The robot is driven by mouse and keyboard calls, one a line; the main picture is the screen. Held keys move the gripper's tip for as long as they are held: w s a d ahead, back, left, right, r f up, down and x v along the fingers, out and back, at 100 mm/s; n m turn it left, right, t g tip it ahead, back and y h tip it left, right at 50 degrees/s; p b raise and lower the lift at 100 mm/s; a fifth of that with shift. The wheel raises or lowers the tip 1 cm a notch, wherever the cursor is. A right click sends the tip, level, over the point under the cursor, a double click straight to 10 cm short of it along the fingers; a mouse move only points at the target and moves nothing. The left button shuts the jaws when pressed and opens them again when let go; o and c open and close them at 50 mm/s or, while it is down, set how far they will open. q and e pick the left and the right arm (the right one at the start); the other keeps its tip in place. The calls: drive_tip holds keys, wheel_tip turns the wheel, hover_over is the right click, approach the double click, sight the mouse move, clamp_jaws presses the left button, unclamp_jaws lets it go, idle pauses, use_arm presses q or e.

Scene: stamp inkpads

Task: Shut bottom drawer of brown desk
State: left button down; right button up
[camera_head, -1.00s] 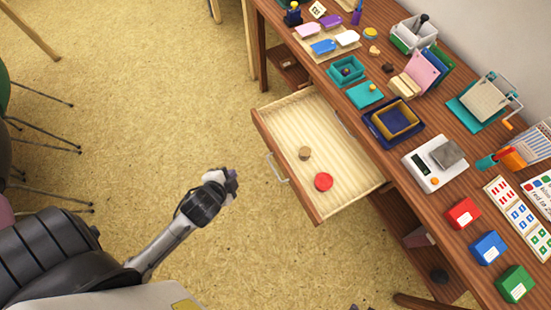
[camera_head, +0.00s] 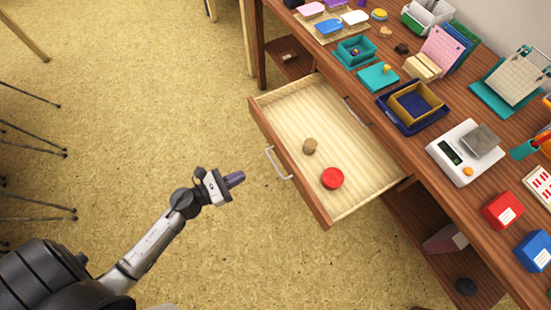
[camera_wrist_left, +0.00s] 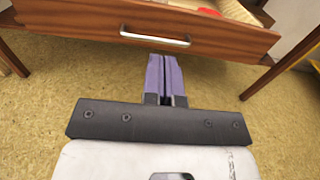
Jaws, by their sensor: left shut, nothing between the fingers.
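The brown desk (camera_head: 405,158) stands at the right with its bottom drawer (camera_head: 291,165) pulled well out. The drawer has a pale striped inside, a brown front and a silver handle (camera_head: 277,163). A red disc (camera_head: 332,178) and a brown round piece (camera_head: 310,146) lie inside it. My left gripper (camera_head: 236,179) is shut and empty, in front of the drawer front and a little apart from it. In the left wrist view its purple fingers (camera_wrist_left: 163,75) point at the drawer front (camera_wrist_left: 80,28), below the handle (camera_wrist_left: 155,40). My right gripper is not in view.
A second handle (camera_head: 357,111) shows on the desk front above the open drawer. The desktop holds a scale (camera_head: 465,152), a blue tray (camera_head: 413,106), a red box (camera_head: 502,210) and other items. Open floor (camera_head: 130,110) lies left of the drawer. Chair legs (camera_head: 35,135) stand at far left.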

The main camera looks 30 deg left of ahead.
sight(283, 155)
use_arm(q)
drive_tip(key=x, duration=1.3)
drive_tip(key=shift+b, duration=0.4)
